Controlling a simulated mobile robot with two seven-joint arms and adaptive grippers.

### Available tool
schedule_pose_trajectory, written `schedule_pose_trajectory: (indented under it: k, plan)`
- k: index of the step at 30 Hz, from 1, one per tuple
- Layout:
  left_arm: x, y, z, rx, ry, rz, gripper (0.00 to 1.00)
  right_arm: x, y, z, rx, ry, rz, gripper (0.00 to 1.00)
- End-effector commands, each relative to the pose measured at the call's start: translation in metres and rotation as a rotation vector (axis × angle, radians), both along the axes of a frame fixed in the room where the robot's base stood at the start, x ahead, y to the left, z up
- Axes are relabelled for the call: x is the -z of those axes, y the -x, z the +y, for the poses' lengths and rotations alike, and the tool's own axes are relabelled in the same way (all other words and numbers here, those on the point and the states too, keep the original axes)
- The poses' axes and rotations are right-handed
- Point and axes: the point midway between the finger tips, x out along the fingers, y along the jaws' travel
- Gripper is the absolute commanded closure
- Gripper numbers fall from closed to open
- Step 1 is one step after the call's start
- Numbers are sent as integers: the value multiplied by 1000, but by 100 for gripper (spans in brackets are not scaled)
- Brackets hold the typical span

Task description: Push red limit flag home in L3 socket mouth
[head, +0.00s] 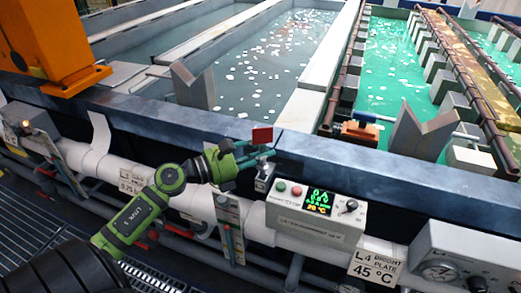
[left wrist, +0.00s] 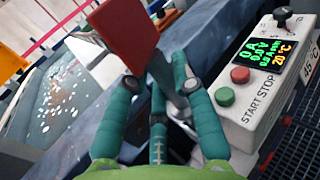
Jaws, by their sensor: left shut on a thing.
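The red limit flag (head: 262,135) stands upright at the front edge of the tank, its small plate above my left gripper (head: 256,160). The gripper's teal fingers are shut on the flag's stem. In the left wrist view the red plate (left wrist: 120,35) is close to the camera, and its grey stem (left wrist: 162,75) runs down between the fingers (left wrist: 160,115). A small metal socket bracket (head: 264,180) sits just below the fingertips, left of the control box. The fingers hide the stem's lower end, so I cannot tell how deep it sits. My right gripper is not in view.
A control box (head: 317,215) with green and red buttons and a lit display stands close to the right of the gripper. The dark tank rim (head: 345,170) runs behind. A white pipe (head: 150,175) runs along the front. Grey V-shaped blocks (head: 193,88) stand on the rim.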

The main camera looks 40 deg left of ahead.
Motion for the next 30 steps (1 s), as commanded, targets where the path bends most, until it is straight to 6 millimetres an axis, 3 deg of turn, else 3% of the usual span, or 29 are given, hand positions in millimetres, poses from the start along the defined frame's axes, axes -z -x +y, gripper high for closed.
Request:
schedule_pose_trajectory:
  k: [30]
  plan:
    - [27, 0, 0, 0, 0, -1, 100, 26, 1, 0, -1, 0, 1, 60]
